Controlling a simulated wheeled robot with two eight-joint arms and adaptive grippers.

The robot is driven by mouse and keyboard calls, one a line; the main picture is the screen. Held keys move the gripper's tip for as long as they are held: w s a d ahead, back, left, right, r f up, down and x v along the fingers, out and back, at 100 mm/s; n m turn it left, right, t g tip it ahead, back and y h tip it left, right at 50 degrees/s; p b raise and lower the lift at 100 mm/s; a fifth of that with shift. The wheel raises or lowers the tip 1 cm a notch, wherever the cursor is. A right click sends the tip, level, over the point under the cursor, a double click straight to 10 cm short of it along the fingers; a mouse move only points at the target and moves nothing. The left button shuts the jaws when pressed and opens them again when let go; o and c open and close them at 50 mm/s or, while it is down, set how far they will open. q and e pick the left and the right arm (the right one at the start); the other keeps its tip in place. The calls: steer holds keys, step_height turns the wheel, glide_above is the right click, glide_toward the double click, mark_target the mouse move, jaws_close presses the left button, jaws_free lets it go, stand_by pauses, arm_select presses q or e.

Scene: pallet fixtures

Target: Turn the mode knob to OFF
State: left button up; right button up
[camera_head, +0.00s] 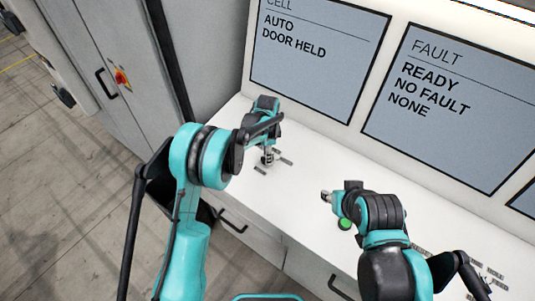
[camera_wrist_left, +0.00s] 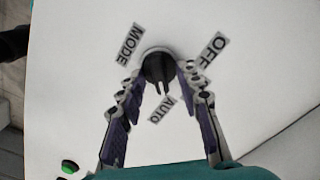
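The mode knob (camera_wrist_left: 159,70) is a round black dial on the white panel top in the left wrist view. Its narrow grip points toward the AUTO label (camera_wrist_left: 162,109). The OFF label (camera_wrist_left: 213,50) lies to its upper right and the MODE label (camera_wrist_left: 129,44) to its upper left. My left gripper (camera_wrist_left: 160,72) has its fingers apart, one on each side of the dial; contact is not clear. In the head view the left gripper (camera_head: 267,158) points down at the knob spot, mostly covering it. My right gripper (camera_head: 328,197) hovers over the counter, its fingers too small to read.
A green button (camera_head: 345,224) sits close by my right gripper; it also shows in the left wrist view (camera_wrist_left: 69,166). Display screens (camera_head: 318,50) stand behind the white counter (camera_head: 300,150). A grey cabinet (camera_head: 115,75) with a red-and-yellow switch (camera_head: 122,79) is at left.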

arm_select(q)
jaws_close()
steer(key=n+b, duration=0.2)
steer(key=b, duration=0.1)
steer(key=shift+f+n, duration=0.2)
steer(key=shift+n, duration=0.1)
steer(key=n+b, duration=0.3)
steer(key=n, duration=0.1)
steer(key=shift+n, duration=0.3)
steer(key=n+b, duration=0.3)
steer(key=n, duration=0.2)
steer(key=shift+r, duration=0.15)
steer(key=n+b, duration=0.2)
steer(key=n, duration=0.3)
steer(key=shift+n, duration=0.3)
steer(key=shift+r, duration=0.1)
